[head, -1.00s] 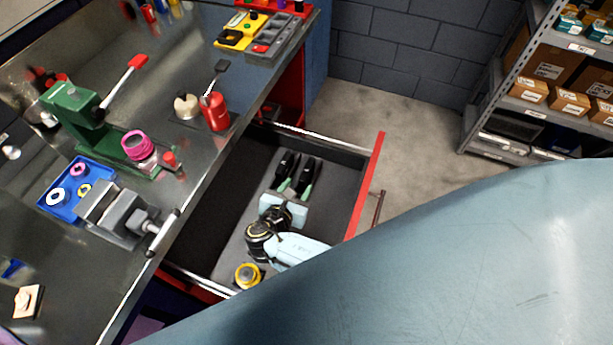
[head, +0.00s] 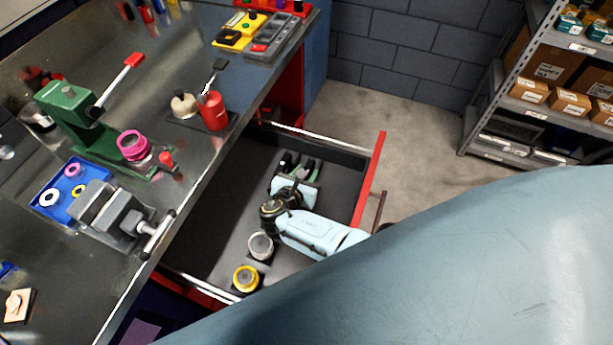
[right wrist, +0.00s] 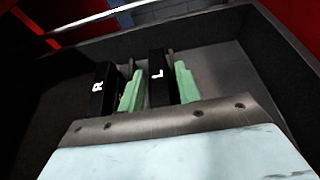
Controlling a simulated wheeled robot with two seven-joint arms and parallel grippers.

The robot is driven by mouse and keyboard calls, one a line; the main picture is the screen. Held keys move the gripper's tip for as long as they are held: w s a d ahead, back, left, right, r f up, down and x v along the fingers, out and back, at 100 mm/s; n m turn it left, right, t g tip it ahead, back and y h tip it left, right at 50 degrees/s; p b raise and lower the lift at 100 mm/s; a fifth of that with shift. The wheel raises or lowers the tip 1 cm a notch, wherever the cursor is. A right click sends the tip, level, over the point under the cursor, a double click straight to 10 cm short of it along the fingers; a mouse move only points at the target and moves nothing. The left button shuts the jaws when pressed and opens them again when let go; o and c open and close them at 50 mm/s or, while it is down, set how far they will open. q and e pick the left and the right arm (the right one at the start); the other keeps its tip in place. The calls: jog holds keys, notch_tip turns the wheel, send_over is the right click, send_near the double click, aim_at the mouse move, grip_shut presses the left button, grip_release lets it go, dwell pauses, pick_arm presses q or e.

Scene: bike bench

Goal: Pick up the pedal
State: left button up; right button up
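Two black pedals lie in the open drawer (head: 215,220), side by side near its back end. In the right wrist view they are marked R (right wrist: 98,90) and L (right wrist: 157,75). In the head view my right gripper (head: 302,168) reaches over them and partly hides them. Its two green fingers (right wrist: 159,88) stand apart, with the L pedal between them in the right wrist view. The R pedal is left of the left finger. I cannot tell whether a finger touches either pedal. My left gripper is not in view.
A round grey-topped part (head: 260,246) and a yellow-ringed part (head: 246,278) stand in the drawer near my right wrist. The drawer's red front (head: 368,185) is to the right. The bench holds a vise (head: 118,215), a green press (head: 75,115) and a blue tray (head: 62,190).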

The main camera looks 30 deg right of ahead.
grip_shut()
jog(key=shift+r, duration=0.1)
